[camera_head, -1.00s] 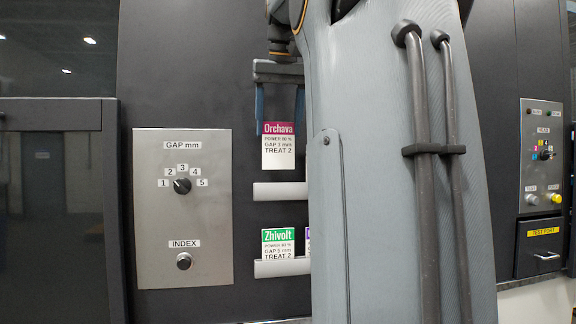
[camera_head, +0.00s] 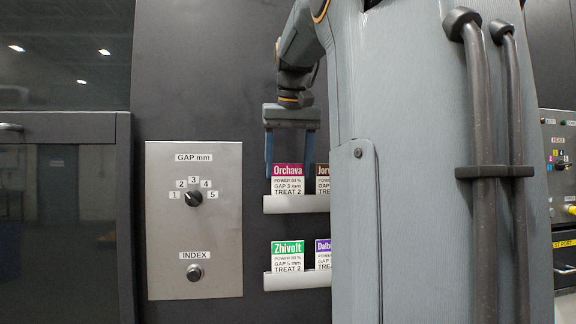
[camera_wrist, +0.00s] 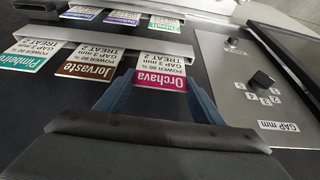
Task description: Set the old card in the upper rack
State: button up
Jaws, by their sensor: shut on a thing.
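The Orchava card (camera_head: 287,180) has a magenta header over white. It stands upright in the upper rack (camera_head: 296,204), its lower edge hidden behind the pale lip. My gripper (camera_head: 289,168) is shut on the card, with a blue finger at each side edge. In the wrist view the Orchava card (camera_wrist: 160,72) shows upside down between the fingers of my gripper (camera_wrist: 160,84), its far end meeting the upper rack's lip (camera_wrist: 112,41). I take this as the old card; nothing marks it as old.
The Jorvaste card (camera_wrist: 88,66) and a green-headed card (camera_wrist: 31,57) stand beside it. The lower rack (camera_head: 297,281) holds the Zhivolt card (camera_head: 288,256), a purple-headed card (camera_head: 323,254) and another. The gap panel (camera_head: 194,240) is left of the racks. My arm hides their right side.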

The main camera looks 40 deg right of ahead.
jog(key=o, duration=1.3)
jog(key=v, duration=1.2)
jog(key=shift+r+b, duration=0.15)
jog(key=shift+b, duration=0.25)
jog(key=shift+s, duration=0.1)
